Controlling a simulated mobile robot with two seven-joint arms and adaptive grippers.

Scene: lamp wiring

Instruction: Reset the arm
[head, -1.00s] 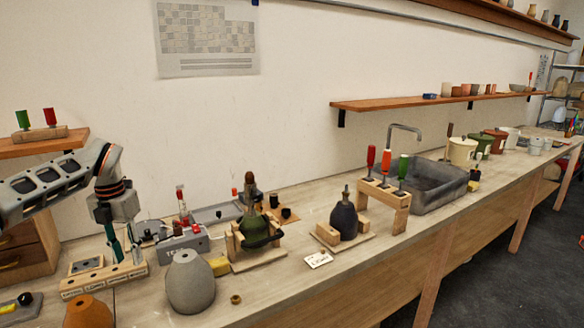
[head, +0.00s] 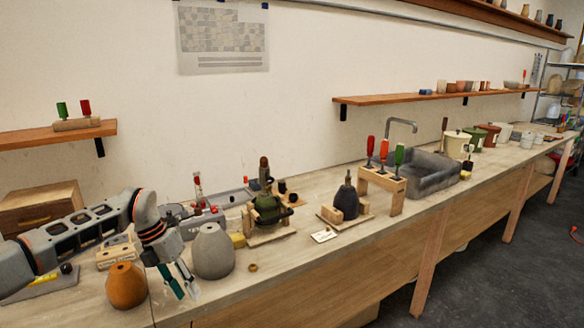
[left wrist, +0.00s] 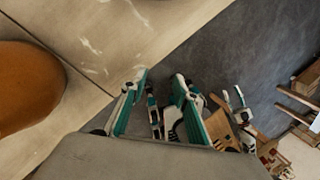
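My left gripper (head: 181,288) points down at the front edge of the bench, just in front of the grey vase (head: 213,252) and right of the orange vase (head: 126,285). Its two teal-lined fingers stand apart with nothing between them. In the left wrist view the fingertips (left wrist: 160,84) are also apart, over the bench edge and grey floor. The orange vase (left wrist: 28,88) shows at the left there. White and teal parts lie beyond the fingers in that view; I cannot tell whether they are my right gripper. My right arm does not show in the head view.
A holed wooden block (head: 116,256) is behind the orange vase. A green vase in a wooden cradle (head: 268,208), a dark vase (head: 345,202) and a screwdriver rack (head: 383,181) stand farther right. A small ring (head: 252,267) lies near the front edge.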

